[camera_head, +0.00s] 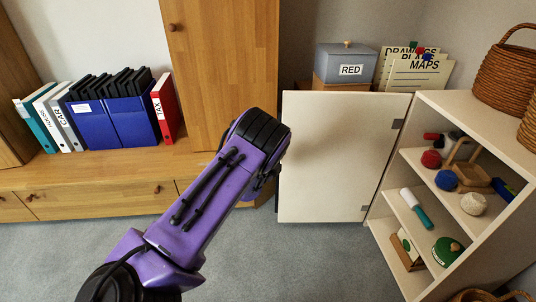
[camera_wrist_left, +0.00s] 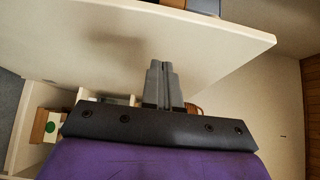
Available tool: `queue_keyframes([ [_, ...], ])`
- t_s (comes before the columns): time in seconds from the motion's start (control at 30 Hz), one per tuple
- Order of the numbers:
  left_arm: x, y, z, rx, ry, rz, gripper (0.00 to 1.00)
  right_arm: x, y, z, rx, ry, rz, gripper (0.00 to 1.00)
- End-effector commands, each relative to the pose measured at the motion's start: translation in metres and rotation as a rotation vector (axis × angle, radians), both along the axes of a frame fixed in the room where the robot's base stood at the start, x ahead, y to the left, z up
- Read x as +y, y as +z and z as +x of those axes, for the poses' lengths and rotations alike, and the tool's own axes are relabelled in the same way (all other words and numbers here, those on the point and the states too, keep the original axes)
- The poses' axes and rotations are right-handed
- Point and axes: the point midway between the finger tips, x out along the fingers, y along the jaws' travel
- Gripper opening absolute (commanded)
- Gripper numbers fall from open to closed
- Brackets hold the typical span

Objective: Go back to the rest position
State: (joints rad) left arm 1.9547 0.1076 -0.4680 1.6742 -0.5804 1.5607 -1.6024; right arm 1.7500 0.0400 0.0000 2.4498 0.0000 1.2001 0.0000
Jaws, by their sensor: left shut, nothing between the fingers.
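My left arm, purple and black, reaches in from the lower left in the head view, its bent joint in front of the wooden cabinet and beside the open white door (camera_head: 335,160). My left gripper (camera_wrist_left: 162,72) shows in the left wrist view with its two grey fingers together and nothing between them. In that view the fingers stand in front of the white door (camera_wrist_left: 90,40); I cannot tell the gap. In the head view the fingers are hidden behind the arm. My right gripper is in neither view.
A white shelf unit (camera_head: 455,105) at the right holds yarn balls and small tools. A grey box labelled RED (camera_head: 346,62) and folders marked MAPS (camera_head: 420,75) stand behind the door. Binders (camera_head: 110,120) line the wooden bench (camera_head: 100,175) at left.

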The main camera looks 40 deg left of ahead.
Motion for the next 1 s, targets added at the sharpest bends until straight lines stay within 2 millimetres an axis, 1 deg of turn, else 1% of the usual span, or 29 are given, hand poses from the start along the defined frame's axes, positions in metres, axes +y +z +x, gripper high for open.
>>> queue_keyframes([
  [0.03,-0.005,0.001,-0.011,0.007,-0.001,0.003,0.0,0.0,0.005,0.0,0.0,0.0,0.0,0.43],
  [0.1,-0.002,0.001,-0.033,0.008,0.001,0.003,0.0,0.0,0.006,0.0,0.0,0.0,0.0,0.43],
  [0.2,-0.004,0.0,-0.058,0.007,-0.005,0.002,0.0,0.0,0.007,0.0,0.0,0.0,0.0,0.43],
  [0.3,-0.004,0.0,-0.077,0.004,-0.007,0.002,0.0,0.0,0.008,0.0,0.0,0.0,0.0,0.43],
  [0.4,-0.003,0.0,-0.091,0.003,-0.008,0.001,0.0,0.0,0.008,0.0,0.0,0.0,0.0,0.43],
  [0.53,-0.002,0.0,-0.099,0.001,-0.007,0.002,0.0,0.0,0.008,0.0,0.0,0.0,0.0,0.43],
  [0.77,-0.001,0.0,-0.1,0.0,-0.005,-0.001,0.0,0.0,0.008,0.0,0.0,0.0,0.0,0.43],
  [0.83,-0.001,0.0,-0.1,-0.001,-0.005,-0.04,0.0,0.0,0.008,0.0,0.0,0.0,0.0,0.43],
  [0.87,-0.001,-0.002,-0.1,0.0,-0.003,-0.079,0.0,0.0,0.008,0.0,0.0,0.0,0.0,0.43],
  [0.93,0.003,-0.01,-0.103,0.017,0.028,-0.218,0.0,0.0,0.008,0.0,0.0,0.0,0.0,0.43],
  [0.97,0.006,-0.018,-0.11,0.033,0.064,-0.306,0.0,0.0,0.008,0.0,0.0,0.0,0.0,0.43],
  [1.0,0.005,-0.035,-0.121,0.056,0.129,-0.452,0.0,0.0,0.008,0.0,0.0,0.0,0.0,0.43],
])
